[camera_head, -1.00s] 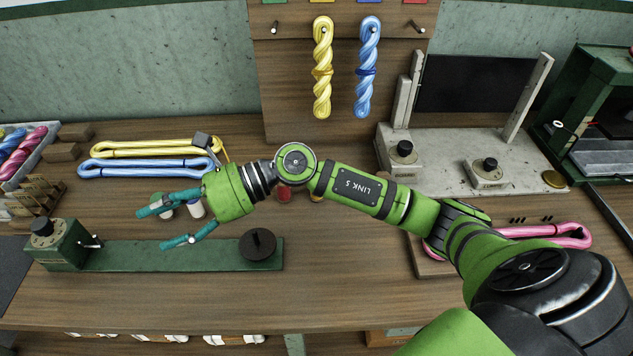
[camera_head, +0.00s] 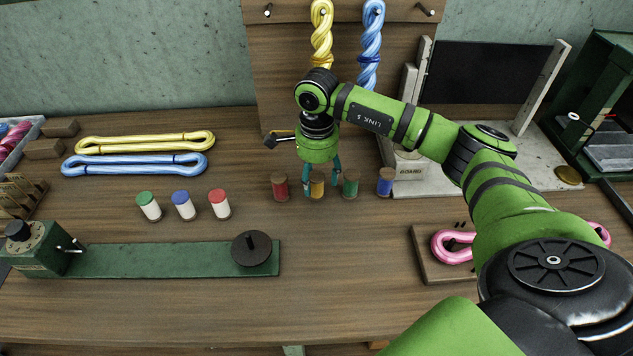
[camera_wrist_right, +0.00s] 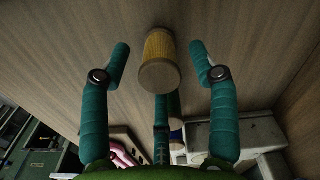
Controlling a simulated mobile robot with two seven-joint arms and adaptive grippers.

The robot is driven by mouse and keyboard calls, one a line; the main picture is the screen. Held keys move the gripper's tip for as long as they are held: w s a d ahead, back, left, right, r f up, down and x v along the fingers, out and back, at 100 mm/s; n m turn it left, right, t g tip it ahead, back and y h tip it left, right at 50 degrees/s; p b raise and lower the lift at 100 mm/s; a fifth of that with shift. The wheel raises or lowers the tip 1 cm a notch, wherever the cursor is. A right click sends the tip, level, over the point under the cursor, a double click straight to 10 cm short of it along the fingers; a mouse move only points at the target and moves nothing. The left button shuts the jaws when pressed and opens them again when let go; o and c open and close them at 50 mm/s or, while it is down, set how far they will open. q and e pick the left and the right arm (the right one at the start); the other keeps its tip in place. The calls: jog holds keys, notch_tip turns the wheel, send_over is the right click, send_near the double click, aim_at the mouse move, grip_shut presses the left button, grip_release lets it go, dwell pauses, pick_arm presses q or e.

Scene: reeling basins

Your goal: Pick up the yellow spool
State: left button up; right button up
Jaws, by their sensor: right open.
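The yellow spool (camera_head: 317,185) has a wooden end and stands on the table in a row with a red spool (camera_head: 280,186), a green spool (camera_head: 350,184) and a blue spool (camera_head: 385,182). My right gripper (camera_head: 320,192) points down at the yellow spool, with teal fingers on either side of it in the head view. In the right wrist view the yellow spool (camera_wrist_right: 160,60) shows between the open, apart fingertips, and neither finger visibly touches it. My left gripper is not in view.
White spools with green (camera_head: 149,206), blue (camera_head: 184,205) and red (camera_head: 219,204) tops stand to the left. A green fixture (camera_head: 170,259) lies in front of them. Yellow (camera_head: 145,142) and blue (camera_head: 135,165) skeins lie behind. A grey stand (camera_head: 408,180) is close at right. The front middle is clear.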

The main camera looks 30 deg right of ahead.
jog(key=shift+a+f, duration=0.1)
jog(key=shift+f, duration=1.3)
grip_shut()
